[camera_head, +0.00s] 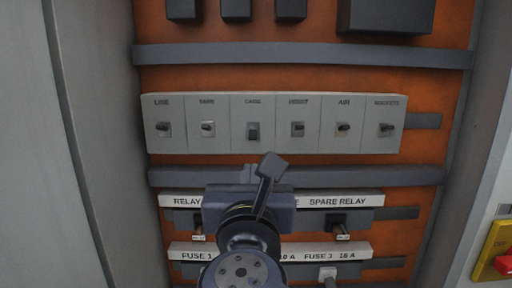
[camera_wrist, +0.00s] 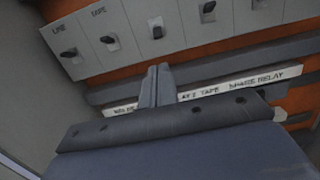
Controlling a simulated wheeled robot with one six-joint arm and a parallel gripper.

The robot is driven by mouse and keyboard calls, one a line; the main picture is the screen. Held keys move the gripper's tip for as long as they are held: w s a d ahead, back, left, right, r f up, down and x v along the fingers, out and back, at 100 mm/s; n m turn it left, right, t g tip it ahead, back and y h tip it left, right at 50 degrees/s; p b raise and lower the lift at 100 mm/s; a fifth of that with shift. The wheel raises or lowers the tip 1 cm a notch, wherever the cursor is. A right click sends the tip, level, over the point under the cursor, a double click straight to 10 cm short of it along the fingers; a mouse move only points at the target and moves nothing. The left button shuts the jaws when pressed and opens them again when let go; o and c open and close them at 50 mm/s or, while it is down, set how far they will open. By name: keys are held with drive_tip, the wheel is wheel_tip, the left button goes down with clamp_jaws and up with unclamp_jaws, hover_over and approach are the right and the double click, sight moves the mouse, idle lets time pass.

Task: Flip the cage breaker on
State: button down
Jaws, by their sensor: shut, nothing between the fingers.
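The cage breaker (camera_head: 253,133) is the third from the left in a row of grey breakers. Its dark toggle sits lower than its neighbours' toggles and points down. In the wrist view the cage breaker's toggle (camera_wrist: 157,31) shows near the top, its label cut off. My gripper (camera_head: 271,162) is shut and empty, just below the breaker row and slightly right of the cage breaker. In the wrist view my gripper's fingertips (camera_wrist: 158,70) are together, below the cage toggle and apart from it.
The line breaker (camera_head: 163,127) and tape breaker (camera_head: 207,127) are left of it; the hoist breaker (camera_head: 297,127), air breaker (camera_head: 343,127) and sockets breaker (camera_head: 386,128) are right. A grey duct (camera_head: 400,176) runs below, above the relay strip (camera_head: 345,201). A red switch (camera_head: 503,264) is at right.

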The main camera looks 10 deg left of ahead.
sight(252, 138)
drive_tip(key=shift+w, duration=0.1)
drive_tip(key=p+x, duration=0.2)
drive_tip(key=x, duration=0.8)
drive_tip(key=shift+s+d+r, duration=0.1)
drive_tip(key=shift+s+r, duration=0.15)
drive_tip(key=shift+r, duration=0.1)
idle(0.7)
drive_tip(key=shift+s+r+p, duration=0.25)
drive_tip(key=shift+r+p, duration=0.15)
drive_tip(key=shift+r, duration=0.15)
drive_tip(key=shift+d, duration=0.1)
